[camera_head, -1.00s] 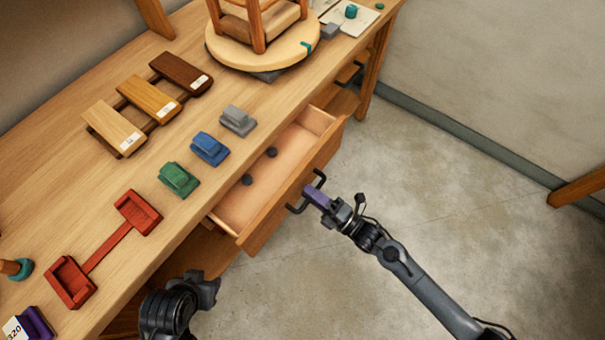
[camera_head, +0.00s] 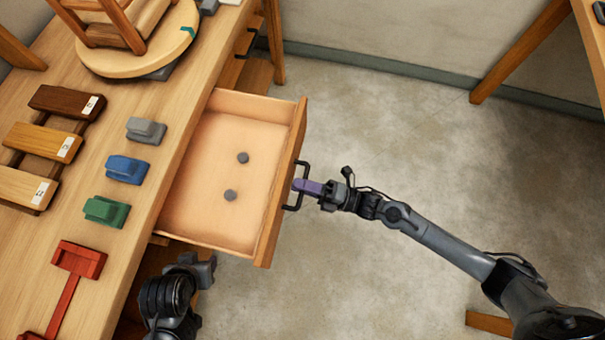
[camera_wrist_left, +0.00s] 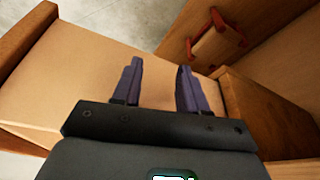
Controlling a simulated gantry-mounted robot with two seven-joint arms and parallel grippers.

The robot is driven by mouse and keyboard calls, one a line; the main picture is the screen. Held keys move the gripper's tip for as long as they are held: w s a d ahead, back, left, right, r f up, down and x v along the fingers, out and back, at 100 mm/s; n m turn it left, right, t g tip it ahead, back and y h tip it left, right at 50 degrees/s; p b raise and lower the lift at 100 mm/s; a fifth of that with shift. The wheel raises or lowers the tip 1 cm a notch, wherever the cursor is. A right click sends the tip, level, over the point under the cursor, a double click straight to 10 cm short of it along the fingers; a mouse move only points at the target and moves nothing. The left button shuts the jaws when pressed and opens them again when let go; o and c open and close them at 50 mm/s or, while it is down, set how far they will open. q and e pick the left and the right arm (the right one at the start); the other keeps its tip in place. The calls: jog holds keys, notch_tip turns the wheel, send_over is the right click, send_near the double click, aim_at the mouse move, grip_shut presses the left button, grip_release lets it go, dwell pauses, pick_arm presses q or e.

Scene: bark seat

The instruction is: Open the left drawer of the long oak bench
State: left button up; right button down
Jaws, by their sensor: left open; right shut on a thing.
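The long oak bench (camera_head: 190,85) runs along the left of the head view. One of its drawers (camera_head: 205,205) stands pulled well out over the floor, with two dark round knobs or pucks inside. My right gripper (camera_head: 303,187) is shut on the dark bar handle (camera_head: 299,168) on this drawer's front. My left gripper is low by the bench's front edge, its fingers hidden in the head view. In the left wrist view my left gripper (camera_wrist_left: 158,78) is open and empty. A red handle (camera_wrist_left: 218,38) on a wooden panel shows beyond its fingers.
Gray (camera_head: 146,130), blue (camera_head: 126,169) and green (camera_head: 106,211) blocks and a red piece (camera_head: 78,260) lie on the bench top near its front edge. A stool stands on a round board (camera_head: 140,60) farther back. The concrete floor (camera_head: 380,120) right of the drawer is mostly clear.

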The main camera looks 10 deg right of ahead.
jog(key=c, duration=1.2)
grip_release()
jog(key=shift+c, duration=0.2)
jog(key=shift+d, duration=0.1)
jog(key=p+v, duration=0.1)
jog(key=v, duration=0.9)
jog(key=shift+s+d, duration=0.2)
jog(key=shift+d, duration=0.05)
